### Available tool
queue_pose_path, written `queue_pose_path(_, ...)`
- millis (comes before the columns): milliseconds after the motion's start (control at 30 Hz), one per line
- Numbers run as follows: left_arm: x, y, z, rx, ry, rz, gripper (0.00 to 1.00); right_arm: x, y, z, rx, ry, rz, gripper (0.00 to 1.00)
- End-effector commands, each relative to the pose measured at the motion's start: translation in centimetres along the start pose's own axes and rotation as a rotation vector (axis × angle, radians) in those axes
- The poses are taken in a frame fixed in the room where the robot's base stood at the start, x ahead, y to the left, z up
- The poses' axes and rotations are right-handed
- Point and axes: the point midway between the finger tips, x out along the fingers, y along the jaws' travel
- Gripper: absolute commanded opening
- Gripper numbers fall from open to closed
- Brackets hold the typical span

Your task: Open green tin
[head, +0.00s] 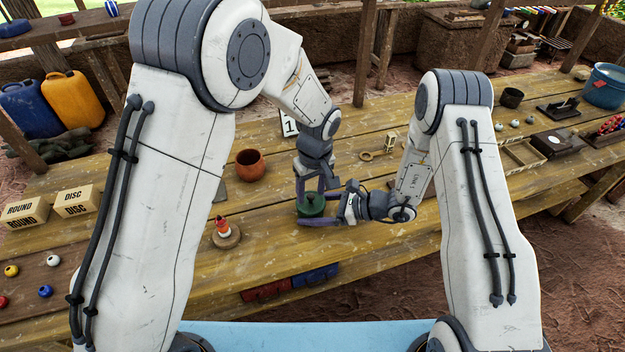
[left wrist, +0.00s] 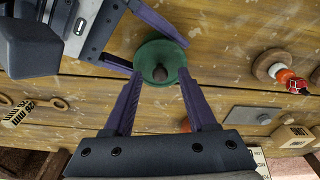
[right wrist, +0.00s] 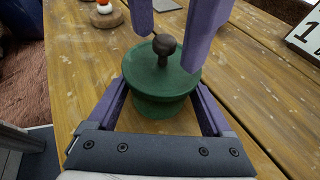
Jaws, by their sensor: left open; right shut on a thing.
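The green tin (head: 311,207) stands upright on the wooden table (head: 250,290), with its flat lid and dark knob on top. In the right wrist view the tin's body (right wrist: 160,104) is between the purple fingers of my right gripper (right wrist: 160,88), which is shut on it from the side. My left gripper (head: 314,188) is above the tin, pointing down, with its fingers open on either side of the knob. The lid (left wrist: 150,58) and knob (left wrist: 160,73) show in the left wrist view, with a gap between the knob and the left fingers (left wrist: 160,82).
An orange-brown clay pot (head: 250,165) stands left of the tin. A small red-and-white figure on a round wooden base (head: 226,235) is nearer the front left. Red and blue blocks (head: 290,283) sit below the front edge.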

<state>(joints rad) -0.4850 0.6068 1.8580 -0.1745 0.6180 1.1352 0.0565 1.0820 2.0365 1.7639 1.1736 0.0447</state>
Motion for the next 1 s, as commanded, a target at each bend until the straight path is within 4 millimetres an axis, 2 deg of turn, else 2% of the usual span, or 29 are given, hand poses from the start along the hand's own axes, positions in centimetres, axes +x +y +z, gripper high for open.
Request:
queue_pose_path(367,0.54,-0.01,-0.01,0.000,0.000,0.000,0.57,-0.01,-0.01,0.02,0.000,0.000,0.000,0.00)
queue_pose_path(500,0.53,-0.01,0.00,0.001,0.000,0.000,0.03,-0.01,-0.01,0.02,0.000,0.000,0.000,0.00)
queue_pose_path(533,0.53,-0.01,0.00,0.001,0.000,0.000,0.00,-0.01,-0.01,0.02,0.000,0.000,0.000,0.00)
queue_pose_path(1000,0.46,0.00,-0.01,0.001,0.000,0.001,0.00,0.00,-0.01,0.01,0.000,0.000,0.000,0.00)
